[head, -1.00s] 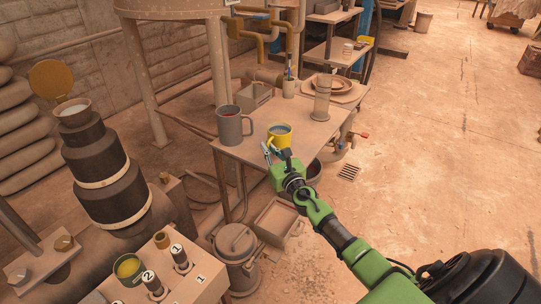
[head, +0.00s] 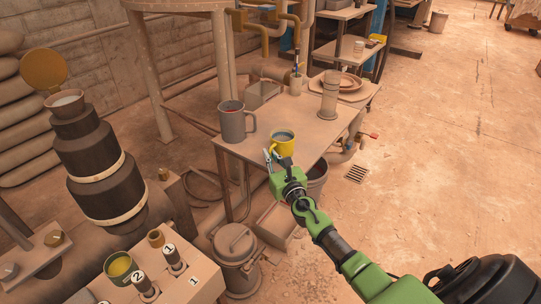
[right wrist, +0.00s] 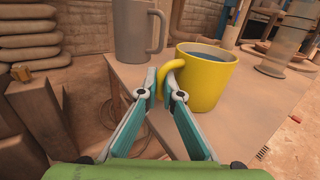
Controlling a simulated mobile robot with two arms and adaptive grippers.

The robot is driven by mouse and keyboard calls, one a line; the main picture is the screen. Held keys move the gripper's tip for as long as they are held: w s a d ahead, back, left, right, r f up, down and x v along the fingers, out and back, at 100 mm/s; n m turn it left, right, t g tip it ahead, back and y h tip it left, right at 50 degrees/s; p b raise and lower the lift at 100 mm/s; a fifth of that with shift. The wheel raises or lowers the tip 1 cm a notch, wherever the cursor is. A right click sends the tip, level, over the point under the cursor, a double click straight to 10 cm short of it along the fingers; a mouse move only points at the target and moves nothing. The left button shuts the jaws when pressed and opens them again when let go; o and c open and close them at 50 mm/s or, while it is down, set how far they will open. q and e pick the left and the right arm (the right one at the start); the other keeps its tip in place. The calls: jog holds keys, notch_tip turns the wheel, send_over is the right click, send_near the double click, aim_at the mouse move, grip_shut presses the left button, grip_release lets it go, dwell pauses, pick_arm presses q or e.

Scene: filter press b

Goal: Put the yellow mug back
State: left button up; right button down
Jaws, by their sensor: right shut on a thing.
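The yellow mug (head: 284,141) is upright at the front edge of the small table (head: 308,128), with dark liquid inside. In the right wrist view the yellow mug (right wrist: 205,78) fills the middle right, its handle pointing left toward my fingers. My right gripper (head: 275,158) reaches in from the lower right and is shut on the mug's handle; its fingertips also show in the right wrist view (right wrist: 164,82). The mug appears at tabletop height; I cannot tell whether its base touches the table. My left gripper is not in view.
A larger grey mug (head: 232,122) with reddish contents stands left of the yellow mug. A lidded bucket (head: 236,250) is below on the floor.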

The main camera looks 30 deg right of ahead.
jog(key=c, duration=2.2)
grip_release()
jog(key=shift+c, duration=0.2)
jog(key=shift+r, duration=0.1)
jog(key=s+a+f+m+g+h+p, duration=0.1)
jog(key=s+f+m+g+h, duration=0.15)
jog(key=s+m, duration=0.9)
jog(key=s+a+f+m+g+h+p, duration=0.15)
jog(key=s+m+g, duration=0.25)
jog(key=s+m, duration=0.8)
jog(key=s+a+f+m+g+y, duration=0.2)
jog(key=s+a+m, duration=0.1)
jog(key=s+a, duration=0.2)
jog(key=s+a+f+m+g+y, duration=0.2)
jog(key=s+a+m+g+y, duration=0.1)
jog(key=s+a, duration=0.3)
jog(key=s+a+f+m+g+y+b, duration=0.1)
jog(key=s+a+m+g+y, duration=0.1)
jog(key=s+a, duration=0.4)
jog(key=shift+s+f+m+g, duration=0.35)
jog(key=shift+s+f+m, duration=0.1)
jog(key=shift+s, duration=0.2)
